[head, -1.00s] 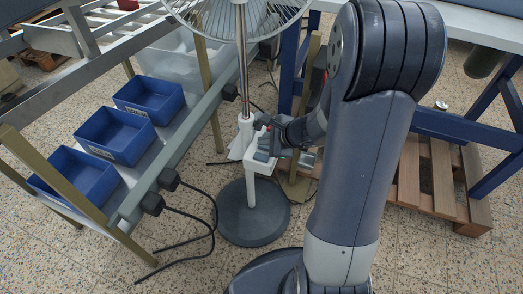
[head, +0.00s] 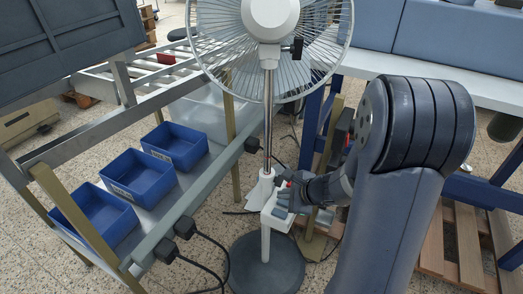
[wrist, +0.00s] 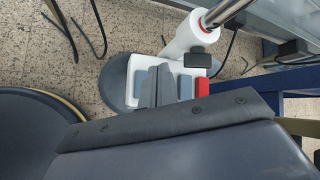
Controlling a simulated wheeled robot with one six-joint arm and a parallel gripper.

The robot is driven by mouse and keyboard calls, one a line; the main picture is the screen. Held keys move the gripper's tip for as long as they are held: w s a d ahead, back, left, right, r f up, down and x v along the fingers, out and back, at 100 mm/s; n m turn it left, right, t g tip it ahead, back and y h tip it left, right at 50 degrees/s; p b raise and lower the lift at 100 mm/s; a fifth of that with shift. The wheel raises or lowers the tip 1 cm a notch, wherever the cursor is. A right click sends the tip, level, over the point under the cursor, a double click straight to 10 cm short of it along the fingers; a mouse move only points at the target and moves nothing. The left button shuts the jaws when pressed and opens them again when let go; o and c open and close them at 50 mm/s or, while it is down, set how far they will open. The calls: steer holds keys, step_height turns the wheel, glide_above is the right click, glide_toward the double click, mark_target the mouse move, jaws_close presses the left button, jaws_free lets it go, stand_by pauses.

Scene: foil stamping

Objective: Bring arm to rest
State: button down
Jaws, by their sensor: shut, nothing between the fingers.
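My gripper (head: 288,195) is shut and empty. In the head view it is at the white control box (head: 279,219) on the stand of the fan (head: 268,80). In the wrist view the closed fingers (wrist: 154,87) lie over the same box (wrist: 131,74), between its grey buttons, with a red button (wrist: 202,87) to the right. I cannot tell whether the fingertips touch the box. My arm is bent, with its large elbow on the right of the head view.
Blue bins (head: 174,146) stand on a rack shelf at left. A wooden pallet (head: 462,246) lies under the blue-framed bench at right. The fan's round base (head: 267,263) is on the speckled floor. Black cables (head: 218,268) hang from the shelf rail.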

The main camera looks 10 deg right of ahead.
mark_target(283, 215)
steer(key=shift+f+b, duration=0.45)
steer(key=shift+f, duration=0.15)
steer(key=shift+f+b, duration=0.75)
steer(key=shift+f, duration=0.2)
steer(key=shift+r+p, duration=0.45)
steer(key=shift+p, duration=0.6)
step_height(283, 215, up, 6)
steer(key=p, duration=0.5)
